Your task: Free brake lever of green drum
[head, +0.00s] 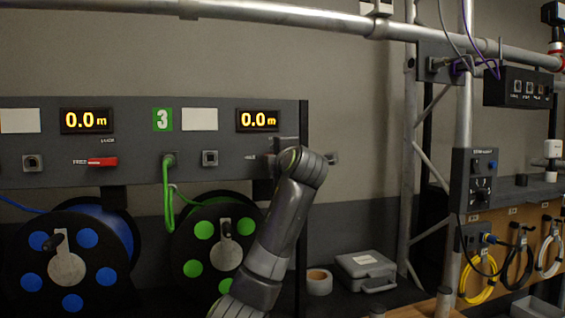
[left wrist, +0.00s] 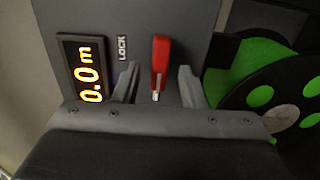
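The green drum (head: 190,246) hangs under the grey panel in the head view, below the green "3" label. In the left wrist view its brake lever (left wrist: 160,62), a red handle, lies beside the "LOCK" mark, and the drum (left wrist: 262,60) shows at the right. My left gripper (left wrist: 159,72) is open, with one finger on each side of the red handle and visible gaps to it. In the head view my left arm hides this lever and most of the gripper. My right gripper is in neither view.
The blue drum (head: 98,275) with its own red lever (head: 102,162) is to the left. The grey panel (head: 135,140) carries displays reading 0.0 m. A tape roll (head: 319,282) and grey case (head: 365,270) lie on the right. A truss upright (head: 410,150) stands beyond them.

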